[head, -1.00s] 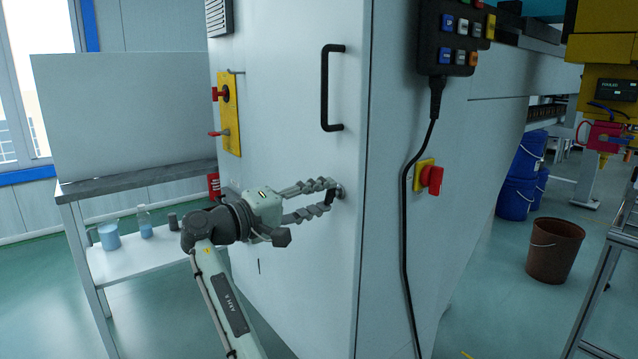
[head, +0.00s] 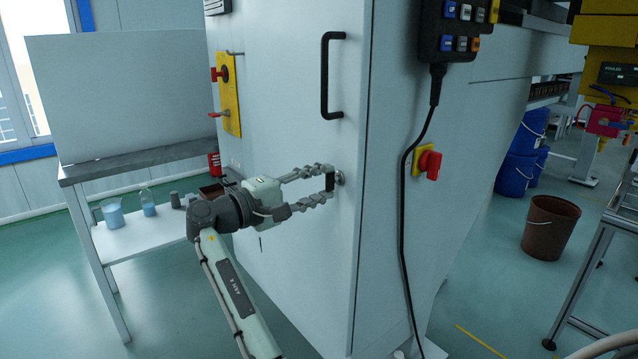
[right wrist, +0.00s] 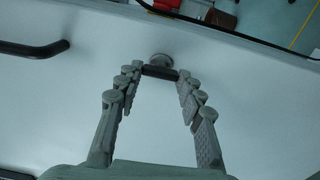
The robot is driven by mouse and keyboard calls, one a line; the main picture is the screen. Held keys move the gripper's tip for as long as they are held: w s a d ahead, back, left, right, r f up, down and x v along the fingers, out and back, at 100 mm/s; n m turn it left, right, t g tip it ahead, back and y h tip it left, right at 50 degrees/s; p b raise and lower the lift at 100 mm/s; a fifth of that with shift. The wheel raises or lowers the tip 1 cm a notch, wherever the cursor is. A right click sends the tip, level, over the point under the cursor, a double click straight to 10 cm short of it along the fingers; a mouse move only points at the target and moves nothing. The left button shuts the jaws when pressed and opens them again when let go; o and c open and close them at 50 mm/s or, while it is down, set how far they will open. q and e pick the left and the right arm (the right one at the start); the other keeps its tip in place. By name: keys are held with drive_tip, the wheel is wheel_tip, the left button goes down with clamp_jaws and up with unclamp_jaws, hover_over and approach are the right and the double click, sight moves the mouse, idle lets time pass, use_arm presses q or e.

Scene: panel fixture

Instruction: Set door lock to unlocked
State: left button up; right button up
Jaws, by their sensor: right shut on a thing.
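The door lock is a small black lever (head: 330,182) on a round grey base (head: 340,179), set in the white cabinet door (head: 290,130) below the long black door handle (head: 325,76). My right gripper (head: 329,182) is shut on the lever, its two jointed fingers reaching in from the left. In the head view the lever looks about upright. The right wrist view shows the lever (right wrist: 160,72) as a short dark bar spanning between the fingertips, with the round base (right wrist: 160,59) just beyond. The fingertips hide its ends. My left gripper is not in view.
A yellow plate with red knobs (head: 229,107) is at the door's left. A button pendant (head: 459,30) hangs at right with a black cable (head: 412,170) beside a red rotary switch (head: 429,164). A low bench (head: 135,170) stands left; a brown bucket (head: 551,227) stands right.

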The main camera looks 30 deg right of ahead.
drive_tip(key=o, duration=1.2)
drive_tip(key=shift+c, duration=0.2)
drive_tip(key=s+a, duration=0.1)
drive_tip(key=a, duration=1.1)
